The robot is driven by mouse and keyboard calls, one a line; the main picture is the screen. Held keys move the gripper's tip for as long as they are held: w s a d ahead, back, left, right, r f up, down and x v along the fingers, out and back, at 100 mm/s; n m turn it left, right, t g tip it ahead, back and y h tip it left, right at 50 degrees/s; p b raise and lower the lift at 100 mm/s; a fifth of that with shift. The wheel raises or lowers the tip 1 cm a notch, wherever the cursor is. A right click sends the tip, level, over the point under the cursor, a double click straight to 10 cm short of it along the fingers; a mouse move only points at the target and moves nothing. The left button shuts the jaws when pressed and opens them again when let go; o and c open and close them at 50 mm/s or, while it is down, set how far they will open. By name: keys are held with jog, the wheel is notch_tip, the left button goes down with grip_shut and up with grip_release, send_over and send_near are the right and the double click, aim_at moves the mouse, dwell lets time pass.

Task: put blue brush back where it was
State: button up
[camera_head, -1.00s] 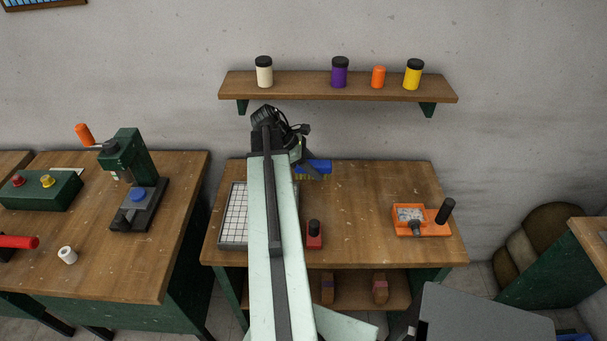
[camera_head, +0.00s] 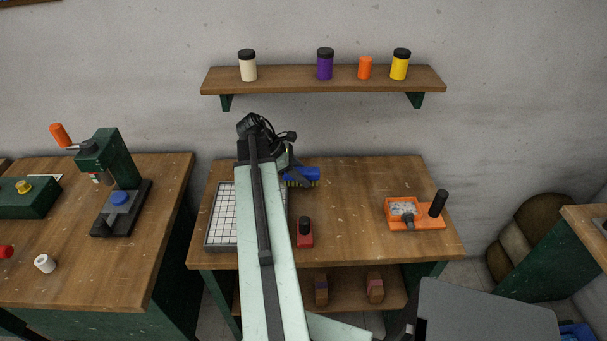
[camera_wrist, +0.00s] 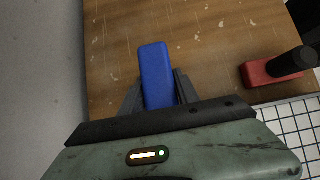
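The blue brush (camera_head: 302,175), with yellowish bristles below, is at the back of the middle workbench (camera_head: 365,180). My gripper (camera_wrist: 157,88) has one dark finger on each side of the brush's blue body (camera_wrist: 156,70), and both appear to press against it. In the head view my gripper (camera_head: 287,170) is partly hidden behind my own arm. The brush points away from the gripper in the wrist view, over the wooden top. I cannot tell whether its bristles touch the bench.
A white gridded tile sheet (camera_head: 221,220) lies at the bench's left, partly behind my arm. A red block with a black knob (camera_head: 305,237) is in front. An orange tray (camera_head: 392,222) is at right. A wall shelf (camera_head: 290,84) holds several jars. Bench middle-right is clear.

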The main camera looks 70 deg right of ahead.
aim_at(299, 170)
jog(key=shift+o, duration=1.4)
jog(key=shift+r, duration=0.15)
jog(key=shift+r+p, duration=0.35)
jog(key=shift+p, duration=0.2)
jog(key=p+v, duration=0.6)
jog(key=v, duration=0.1)
jog(key=shift+r, duration=0.3)
jog(key=shift+w, duration=0.15)
jog(key=shift+f, duration=0.15)
